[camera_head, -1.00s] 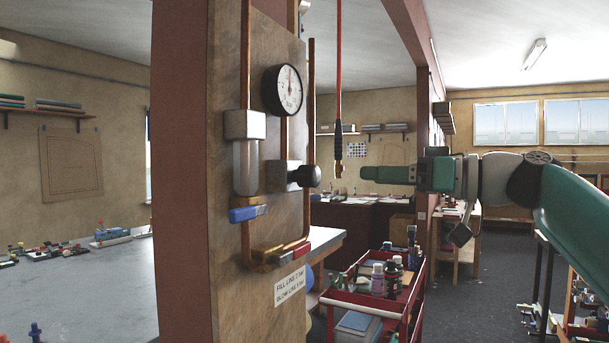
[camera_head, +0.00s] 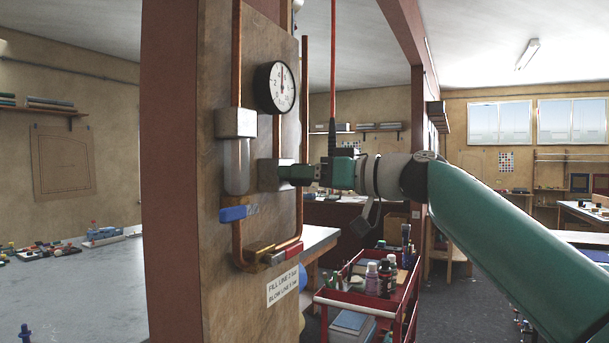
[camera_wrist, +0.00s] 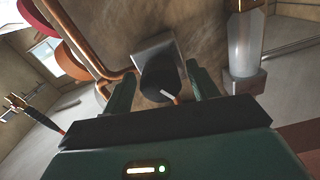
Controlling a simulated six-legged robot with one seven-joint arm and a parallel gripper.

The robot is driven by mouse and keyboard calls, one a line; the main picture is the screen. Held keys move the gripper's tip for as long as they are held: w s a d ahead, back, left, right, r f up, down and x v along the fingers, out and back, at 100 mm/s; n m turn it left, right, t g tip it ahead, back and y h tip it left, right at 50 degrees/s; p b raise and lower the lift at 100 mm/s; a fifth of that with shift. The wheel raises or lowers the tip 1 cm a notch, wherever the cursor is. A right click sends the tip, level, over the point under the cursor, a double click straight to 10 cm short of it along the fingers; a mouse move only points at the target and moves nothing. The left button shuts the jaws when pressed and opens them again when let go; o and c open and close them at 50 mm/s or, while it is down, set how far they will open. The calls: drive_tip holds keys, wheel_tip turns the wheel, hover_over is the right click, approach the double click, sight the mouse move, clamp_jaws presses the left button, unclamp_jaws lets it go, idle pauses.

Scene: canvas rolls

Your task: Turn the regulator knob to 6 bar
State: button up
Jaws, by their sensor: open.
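The regulator knob (camera_wrist: 160,82) is a black cylinder with a pale mark, in front of a grey block on the wooden board. In the wrist view it lies between the two green fingers of my gripper (camera_wrist: 160,88), which are open with a gap on each side.
Copper pipes (camera_head: 239,60) run up the board, with a clear filter bowl (camera_head: 236,165) left of the regulator. A blue lever (camera_head: 234,214) and a red lever (camera_head: 292,250) sit below. A red cart (camera_head: 340,301) with bottles stands lower right.

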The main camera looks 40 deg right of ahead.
drive_tip(key=shift+s, duration=0.15)
drive_tip(key=c, duration=1)
drive_tip(key=shift+m, duration=2.9)
